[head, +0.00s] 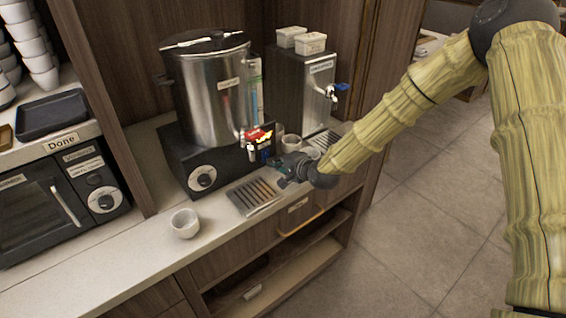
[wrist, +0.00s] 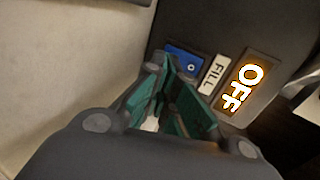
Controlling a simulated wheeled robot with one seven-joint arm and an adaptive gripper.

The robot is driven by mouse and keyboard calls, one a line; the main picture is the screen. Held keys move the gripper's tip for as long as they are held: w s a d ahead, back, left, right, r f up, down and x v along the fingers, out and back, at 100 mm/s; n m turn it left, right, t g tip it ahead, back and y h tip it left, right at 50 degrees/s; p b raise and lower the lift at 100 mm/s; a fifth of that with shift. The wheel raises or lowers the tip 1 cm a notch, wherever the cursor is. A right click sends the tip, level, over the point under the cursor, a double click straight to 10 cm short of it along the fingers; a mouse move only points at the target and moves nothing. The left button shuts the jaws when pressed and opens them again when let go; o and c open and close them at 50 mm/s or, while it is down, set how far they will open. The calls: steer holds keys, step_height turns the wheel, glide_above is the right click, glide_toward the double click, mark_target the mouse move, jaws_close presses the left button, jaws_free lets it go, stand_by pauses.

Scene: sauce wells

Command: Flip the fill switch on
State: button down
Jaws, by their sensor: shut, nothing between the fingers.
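The fill switch (wrist: 187,59) is a small blue piece in the wrist view, on a dark panel beside a pale FILL label (wrist: 213,75). A lit sign (wrist: 243,86) next to the label reads OFF. My gripper (wrist: 166,62) is shut and empty. Its green-padded fingertips are close to the switch and partly overlap it in the picture; I cannot tell if they touch. In the head view my gripper (head: 273,163) is low in front of the steel urn (head: 216,95), near its dark base (head: 203,160). The fingers hide part of that area.
A white cup (head: 185,223) stands on the counter (head: 140,228), left of a drip tray (head: 243,207). A second dispenser with a blue-handled tap (head: 341,86) stands behind my gripper. A microwave (head: 45,200) is at the left. The front counter is mostly clear.

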steer(key=shift+w+a+f, duration=0.1)
steer(key=shift+w+a, duration=0.1)
steer(key=shift+w, duration=0.1)
steer(key=shift+f, duration=0.1)
steer(key=shift+a+f+b, duration=0.1)
steer(key=shift+f+b, duration=0.05)
steer(key=shift+b, duration=0.4)
steer(key=b, duration=0.1)
steer(key=t+b, duration=0.1)
steer(key=shift+w+a+f+y+b, duration=0.1)
steer(key=shift+w+f+y+b, duration=0.2)
steer(key=shift+y, duration=0.1)
steer(key=shift+t+y+b, duration=0.3)
steer(key=shift+t+b, duration=0.2)
steer(key=shift+b, duration=0.7)
steer(key=shift+b, duration=0.35)
steer(key=shift+w+r+t+b, duration=0.1)
steer(key=shift+r+t+b, duration=0.2)
steer(key=shift+b, duration=0.1)
